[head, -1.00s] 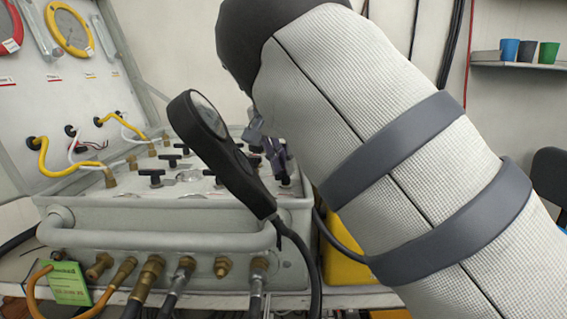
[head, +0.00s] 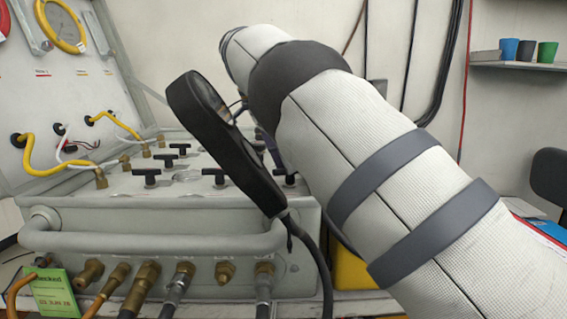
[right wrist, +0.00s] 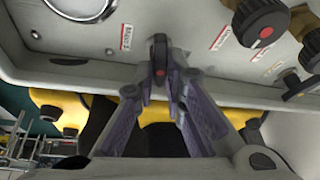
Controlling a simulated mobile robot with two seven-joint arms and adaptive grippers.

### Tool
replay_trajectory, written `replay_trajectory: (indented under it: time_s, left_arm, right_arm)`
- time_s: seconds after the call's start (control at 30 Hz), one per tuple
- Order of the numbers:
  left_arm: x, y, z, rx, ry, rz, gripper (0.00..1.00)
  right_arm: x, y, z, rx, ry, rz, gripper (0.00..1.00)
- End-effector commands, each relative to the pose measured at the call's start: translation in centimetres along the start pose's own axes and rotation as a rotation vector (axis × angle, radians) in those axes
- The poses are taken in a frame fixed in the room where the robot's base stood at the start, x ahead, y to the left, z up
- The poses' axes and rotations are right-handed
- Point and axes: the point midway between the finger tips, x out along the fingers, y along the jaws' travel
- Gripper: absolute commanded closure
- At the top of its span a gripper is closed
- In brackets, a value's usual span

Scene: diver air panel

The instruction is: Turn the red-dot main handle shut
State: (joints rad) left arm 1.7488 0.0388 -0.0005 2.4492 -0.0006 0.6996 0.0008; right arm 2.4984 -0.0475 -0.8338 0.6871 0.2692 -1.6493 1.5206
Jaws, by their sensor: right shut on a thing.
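The red-dot main handle (right wrist: 161,50) is a black lever on the grey panel top, near its edge, in the right wrist view. My right gripper (right wrist: 160,77) is shut on this handle, one fingertip on each side. A label reading Main is just left of it. In the head view only a bit of the right gripper (head: 271,150) shows at the panel's right end, behind a black device. The held handle cannot be made out there. My left gripper is not in view.
The black paddle-shaped device (head: 225,145) with a cable stands before the panel box (head: 150,235). Several black T-handles (head: 146,176) sit on the panel top. A grey rail (head: 150,242) and brass hose fittings line the front. A yellow case (head: 350,268) is at right.

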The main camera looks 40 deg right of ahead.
Motion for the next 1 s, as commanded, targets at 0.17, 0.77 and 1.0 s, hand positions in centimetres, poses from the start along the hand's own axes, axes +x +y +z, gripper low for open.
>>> replay_trajectory:
  time_s: [0.17, 0.77, 1.0]
  left_arm:
    - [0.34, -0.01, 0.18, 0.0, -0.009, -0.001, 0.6]
    - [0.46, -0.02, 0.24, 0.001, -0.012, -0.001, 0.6]
    - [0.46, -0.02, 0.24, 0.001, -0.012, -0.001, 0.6]
  right_arm:
    - [0.1, -0.13, 0.05, 0.064, 0.003, 0.027, 1.0]
    - [-0.02, -0.1, 0.01, 0.115, 0.004, 0.049, 1.0]
    - [-0.02, -0.11, 0.02, 0.114, 0.004, 0.048, 0.8]
